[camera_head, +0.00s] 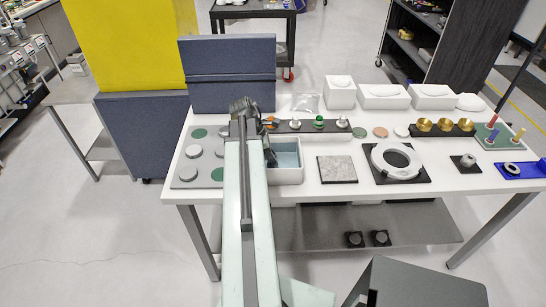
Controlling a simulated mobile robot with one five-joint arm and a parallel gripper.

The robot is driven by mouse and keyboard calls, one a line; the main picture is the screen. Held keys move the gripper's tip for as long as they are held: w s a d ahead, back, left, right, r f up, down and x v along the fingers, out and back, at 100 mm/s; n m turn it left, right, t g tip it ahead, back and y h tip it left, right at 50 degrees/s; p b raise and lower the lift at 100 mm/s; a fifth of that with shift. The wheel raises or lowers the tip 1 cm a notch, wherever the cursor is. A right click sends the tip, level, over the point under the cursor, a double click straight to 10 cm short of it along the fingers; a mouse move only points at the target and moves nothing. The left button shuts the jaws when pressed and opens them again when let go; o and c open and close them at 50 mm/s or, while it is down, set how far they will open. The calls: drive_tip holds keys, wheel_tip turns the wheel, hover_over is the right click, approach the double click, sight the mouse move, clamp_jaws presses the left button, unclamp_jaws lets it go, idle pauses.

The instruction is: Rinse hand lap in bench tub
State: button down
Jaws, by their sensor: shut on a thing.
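The bench tub (287,176) is a white rectangular basin with blue-grey inside, at the middle of the white bench. My arm reaches over the bench from the bottom of the view. My gripper (271,158) shows as a dark shape at the tub's left side, at or over its opening. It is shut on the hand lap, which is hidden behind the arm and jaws. I cannot tell whether the hand lap touches the inside of the tub. A dark rack (307,127) with several knobbed pieces, one green-topped, stands just behind the tub.
A grey plate (184,174) with round discs lies left of the tub. A stone plate (337,169) and a white ring (396,161) on a black base lie right. White blocks (383,97) and a blue-grey panel (233,82) stand at the back.

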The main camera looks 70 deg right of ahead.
drive_tip(key=shift+f+b, duration=0.55)
idle(1.6)
drive_tip(key=shift+r, duration=0.1)
wheel_tip(320, 180, up, 7)
drive_tip(key=p, duration=0.7)
